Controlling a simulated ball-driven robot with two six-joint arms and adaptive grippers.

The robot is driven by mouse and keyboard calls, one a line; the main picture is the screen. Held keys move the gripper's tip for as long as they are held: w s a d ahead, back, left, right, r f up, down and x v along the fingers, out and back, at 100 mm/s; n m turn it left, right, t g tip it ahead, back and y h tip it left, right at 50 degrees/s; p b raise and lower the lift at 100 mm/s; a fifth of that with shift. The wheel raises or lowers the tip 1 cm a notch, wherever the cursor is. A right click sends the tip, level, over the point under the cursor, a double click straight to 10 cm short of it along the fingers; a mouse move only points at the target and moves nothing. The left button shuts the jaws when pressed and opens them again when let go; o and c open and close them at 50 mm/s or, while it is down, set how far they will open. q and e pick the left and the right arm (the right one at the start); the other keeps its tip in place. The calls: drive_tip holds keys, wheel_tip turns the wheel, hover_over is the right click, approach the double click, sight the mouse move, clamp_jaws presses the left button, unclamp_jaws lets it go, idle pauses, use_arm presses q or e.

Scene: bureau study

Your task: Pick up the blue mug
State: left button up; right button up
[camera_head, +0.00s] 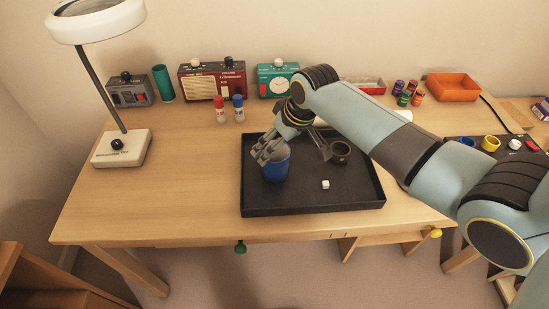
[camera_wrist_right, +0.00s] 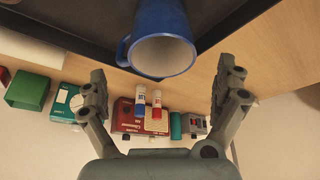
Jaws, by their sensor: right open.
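The blue mug (camera_head: 276,165) stands on the left part of the black tray (camera_head: 312,205) on the desk. My right gripper (camera_head: 268,150) is at the mug's upper rim in the head view and hides part of it. In the right wrist view the mug (camera_wrist_right: 162,45) shows its open white inside and a handle at its left. The right gripper (camera_wrist_right: 162,90) is open there, its fingers on either side of and apart from the mug. My left gripper is not in view.
A lamp (camera_head: 121,148) stands at the left. The desk left of the tray is clear.

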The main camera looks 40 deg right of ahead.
sight(277, 157)
drive_tip(key=x, duration=0.3)
drive_tip(key=shift+w+a+f, duration=0.15)
drive_tip(key=shift+f, duration=0.15)
drive_tip(key=shift+w+f, duration=0.2)
drive_tip(key=shift+f, duration=0.3)
drive_tip(key=shift+r, duration=0.1)
drive_tip(key=c, duration=1.6)
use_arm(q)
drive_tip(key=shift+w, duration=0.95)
use_arm(e)
drive_tip(key=shift+c, duration=0.7)
